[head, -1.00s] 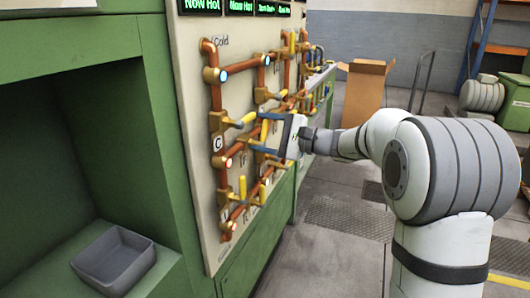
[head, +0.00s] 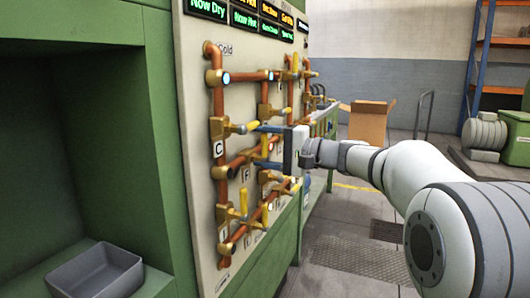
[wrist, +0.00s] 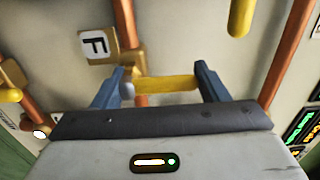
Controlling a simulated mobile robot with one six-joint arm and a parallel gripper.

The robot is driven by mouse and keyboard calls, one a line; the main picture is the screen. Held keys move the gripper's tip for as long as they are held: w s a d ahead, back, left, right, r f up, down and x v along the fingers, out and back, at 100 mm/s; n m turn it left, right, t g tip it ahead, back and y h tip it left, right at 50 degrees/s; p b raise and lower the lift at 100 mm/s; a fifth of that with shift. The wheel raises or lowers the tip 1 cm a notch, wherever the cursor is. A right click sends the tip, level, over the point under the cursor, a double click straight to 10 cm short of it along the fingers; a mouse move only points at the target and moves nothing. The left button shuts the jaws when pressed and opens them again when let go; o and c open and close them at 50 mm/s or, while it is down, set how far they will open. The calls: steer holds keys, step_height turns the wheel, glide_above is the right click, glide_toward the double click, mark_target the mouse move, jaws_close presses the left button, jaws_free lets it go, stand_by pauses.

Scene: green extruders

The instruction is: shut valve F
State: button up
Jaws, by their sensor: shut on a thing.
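The label F (wrist: 96,44) sits beside a copper pipe with a brass valve body (wrist: 134,62) in the wrist view. The yellow handle (wrist: 165,83) of valve F lies crosswise to that pipe. My gripper (wrist: 160,72) has one blue finger at each end of this handle and is shut on it. In the head view the F label (head: 245,173) shows on the panel just below my gripper (head: 260,146), whose fingers reach to the pipes. There the fingers partly hide the handle.
Copper pipes (head: 218,100) cover the panel. A grey bin (head: 95,272) sits at lower left. A cardboard box (head: 368,122) stands behind; floor right of the panel is open.

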stand_by(0.3)
steer(key=o, duration=1.3)
steer(key=shift+d, duration=0.1)
steer(key=p+v, duration=0.1)
steer(key=v, duration=0.6)
steer(key=shift+s+d, duration=0.15)
steer(key=shift+d, duration=0.1)
steer(key=shift+p, duration=0.3)
